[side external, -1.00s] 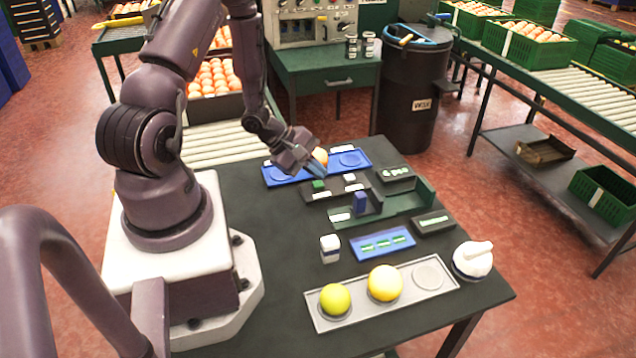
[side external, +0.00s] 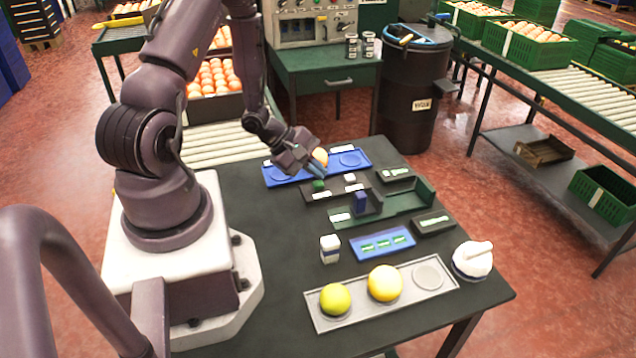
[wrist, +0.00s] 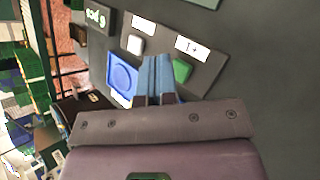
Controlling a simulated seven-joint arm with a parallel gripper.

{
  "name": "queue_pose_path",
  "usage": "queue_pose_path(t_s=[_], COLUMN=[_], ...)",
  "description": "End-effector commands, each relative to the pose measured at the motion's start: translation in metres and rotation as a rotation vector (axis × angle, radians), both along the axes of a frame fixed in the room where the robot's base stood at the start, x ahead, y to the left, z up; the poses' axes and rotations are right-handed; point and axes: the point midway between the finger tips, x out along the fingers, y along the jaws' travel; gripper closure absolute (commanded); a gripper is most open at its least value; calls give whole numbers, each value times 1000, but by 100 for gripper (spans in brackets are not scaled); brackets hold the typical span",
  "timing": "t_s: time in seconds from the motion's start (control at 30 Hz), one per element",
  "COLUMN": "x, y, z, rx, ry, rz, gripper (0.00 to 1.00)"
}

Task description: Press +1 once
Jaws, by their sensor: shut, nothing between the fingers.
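A green button (side external: 319,185) sits on a dark panel, beside a white button (side external: 350,177). In the wrist view the green button (wrist: 182,70) is next to a white label (wrist: 192,48) that reads +1, seen inverted. The white button (wrist: 135,44) has its own label. My gripper (side external: 323,175) is shut and empty, with its blue fingertips just above the panel close to the green button. In the wrist view the shut fingers (wrist: 155,62) lie between the two buttons, nearer the green one. I cannot tell whether they touch anything.
A small display (side external: 396,174) with green characters stands right of the buttons. A green holder with a blue block (side external: 361,203) stands in front. A grey tray (side external: 408,295) holds two yellow fruits.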

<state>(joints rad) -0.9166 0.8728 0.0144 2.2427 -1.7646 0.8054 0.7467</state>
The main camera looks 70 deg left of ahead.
Motion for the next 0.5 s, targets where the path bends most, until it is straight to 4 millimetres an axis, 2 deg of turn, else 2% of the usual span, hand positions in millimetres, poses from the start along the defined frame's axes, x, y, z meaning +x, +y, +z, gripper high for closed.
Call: queue_pose_path(t_s=[0.5], x=[0], y=[0], z=[-9], rx=[0], ry=[0], rz=[0], gripper=[100])
